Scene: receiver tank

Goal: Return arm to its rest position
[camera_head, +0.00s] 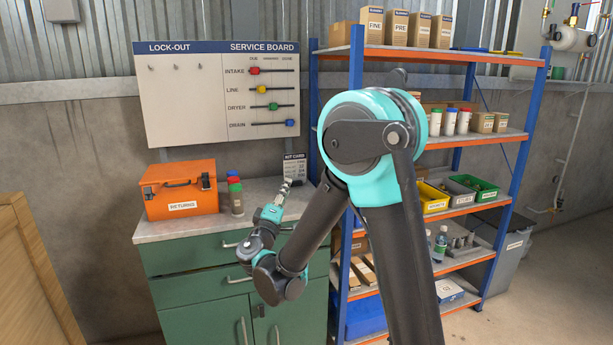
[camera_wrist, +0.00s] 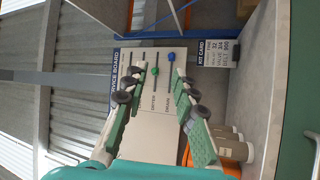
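My gripper (camera_head: 287,184) is at the end of my bent teal and dark arm, over the right part of the cabinet's worktop, in front of the kit card (camera_head: 295,167). In the wrist view my gripper (camera_wrist: 160,72) has its two green, dark-padded fingers spread apart. Nothing is held between them. Past the fingers lie the service board (camera_wrist: 150,100), seen turned sideways, and the kit card (camera_wrist: 208,54). In the head view the gripper is small, and my own arm hides part of the cabinet and shelf.
An orange returns case (camera_head: 180,190) and several stacked-looking coloured-lid containers (camera_head: 236,197) stand on the green cabinet's worktop (camera_head: 160,229). A blue-and-orange shelf rack (camera_head: 485,137) with boxes and bins stands behind my arm. A wooden crate (camera_head: 30,285) is at the left.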

